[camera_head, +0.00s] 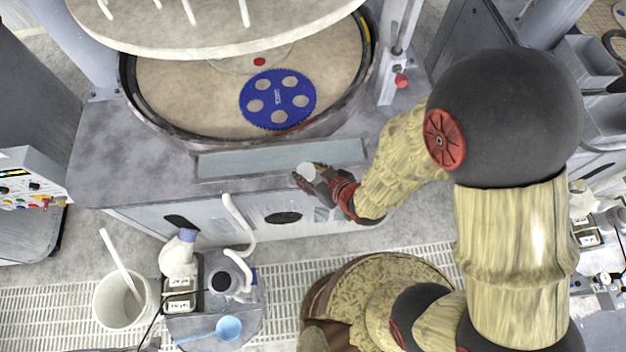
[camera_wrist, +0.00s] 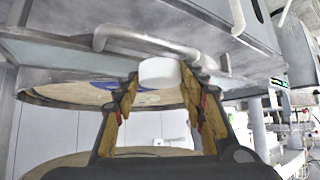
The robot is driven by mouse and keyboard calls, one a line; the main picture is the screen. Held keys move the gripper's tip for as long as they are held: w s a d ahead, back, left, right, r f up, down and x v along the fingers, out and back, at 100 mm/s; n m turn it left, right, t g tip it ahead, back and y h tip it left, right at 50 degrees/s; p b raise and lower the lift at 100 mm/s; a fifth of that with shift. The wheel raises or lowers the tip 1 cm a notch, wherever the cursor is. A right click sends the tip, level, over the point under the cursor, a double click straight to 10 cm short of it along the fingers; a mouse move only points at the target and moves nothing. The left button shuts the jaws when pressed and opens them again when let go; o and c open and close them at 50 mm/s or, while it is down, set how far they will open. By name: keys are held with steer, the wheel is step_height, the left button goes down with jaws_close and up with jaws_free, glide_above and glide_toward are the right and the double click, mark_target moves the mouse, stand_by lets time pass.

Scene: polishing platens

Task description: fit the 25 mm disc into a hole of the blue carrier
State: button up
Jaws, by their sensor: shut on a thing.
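The blue carrier (camera_head: 277,98) is a toothed disc with several round holes. It lies flat on the beige lower platen (camera_head: 190,95), and the holes I see show the beige surface through them. My gripper (camera_head: 305,176) is in front of the machine, near the front edge of its ledge, apart from the carrier. It is shut on a pale whitish disc (camera_head: 306,169). In the wrist view the white disc (camera_wrist: 160,72) sits between the two fingertips (camera_wrist: 162,90). A strip of the blue carrier (camera_wrist: 103,83) shows behind the left finger.
The round upper plate (camera_head: 215,35) hangs over the back of the platen. A dark raised rim (camera_head: 150,122) surrounds the platen. A post with a red knob (camera_head: 401,80) stands at the right. A bucket (camera_head: 122,300) and a small cart with bottles (camera_head: 215,310) stand in front.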

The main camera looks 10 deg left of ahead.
steer(key=w+a, duration=0.4)
steer(key=w, duration=0.3)
steer(key=w+a+f+b, duration=0.1)
steer(key=w+a, duration=0.3)
steer(key=w, duration=0.4)
steer(key=w+a, duration=0.4)
steer(key=w, duration=0.3)
steer(key=shift+w+f+b, duration=0.3)
steer(key=shift+w+b, duration=0.1)
steer(key=shift+w+a+f+b, duration=0.35)
steer(key=shift+w+f+b, duration=0.1)
steer(key=shift+w+f, duration=0.3)
steer(key=shift+w+a+f+b, duration=0.1)
steer(key=shift+f+b, duration=0.45)
steer(key=shift+f, duration=0.3)
steer(key=shift+f+b, duration=0.7)
steer(key=shift+f, duration=0.2)
steer(key=shift+f, duration=0.35)
steer(key=o, duration=1.3)
steer(key=shift+f, duration=0.1)
steer(key=shift+c, duration=0.2)
